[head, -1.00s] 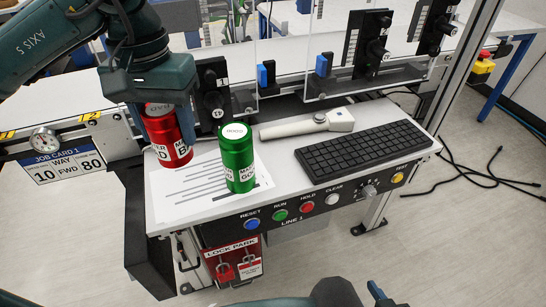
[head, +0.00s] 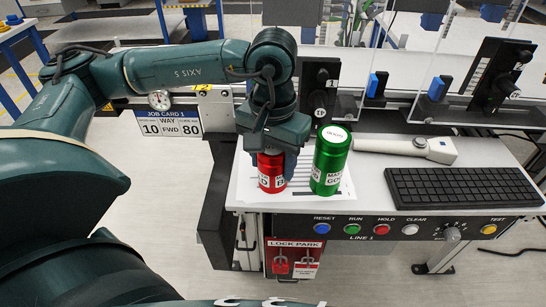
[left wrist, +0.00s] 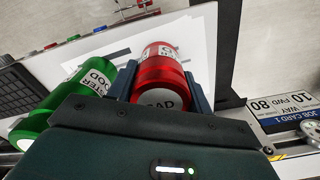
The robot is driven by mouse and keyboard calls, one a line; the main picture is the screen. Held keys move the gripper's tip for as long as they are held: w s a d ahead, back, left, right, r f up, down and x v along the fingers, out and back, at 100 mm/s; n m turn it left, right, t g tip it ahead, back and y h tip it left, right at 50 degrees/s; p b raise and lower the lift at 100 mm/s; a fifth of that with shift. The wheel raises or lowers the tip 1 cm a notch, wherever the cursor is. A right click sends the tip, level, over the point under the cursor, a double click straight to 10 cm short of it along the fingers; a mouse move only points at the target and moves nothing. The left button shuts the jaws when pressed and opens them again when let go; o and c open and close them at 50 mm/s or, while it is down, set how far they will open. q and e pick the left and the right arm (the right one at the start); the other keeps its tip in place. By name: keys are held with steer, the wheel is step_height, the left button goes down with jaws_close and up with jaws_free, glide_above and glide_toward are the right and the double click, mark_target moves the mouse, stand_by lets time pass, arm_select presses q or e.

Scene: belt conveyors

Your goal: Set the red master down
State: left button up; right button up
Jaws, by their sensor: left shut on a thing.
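The red master (head: 271,172) is a red can with a white label, upright at the left of the console top, over the white printed sheet (head: 310,189). My left gripper (head: 272,158) comes down over it from above and is shut on it. In the left wrist view the red master (left wrist: 163,72) sits between the two fingers. Whether its base touches the sheet is hard to tell. The green master (head: 330,161), a green can, stands upright just to its right, close to my gripper; it also shows in the left wrist view (left wrist: 82,88). My right gripper is not in view.
A black keyboard (head: 463,187) and a white handheld device (head: 407,147) lie to the right on the console. Coloured buttons line the front edge (head: 400,229). A red lock park (head: 294,258) hangs below. The belt conveyor and black fixtures (head: 318,90) stand behind.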

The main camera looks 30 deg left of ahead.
arm_select(q)
steer(key=shift+f+b, duration=0.15)
steer(key=shift+b, duration=0.15)
steer(key=o, duration=1.2)
steer(key=shift+r+p, duration=0.4)
steer(key=shift+p, duration=0.05)
step_height(320, 180, up, 12)
steer(key=shift+f, duration=0.15)
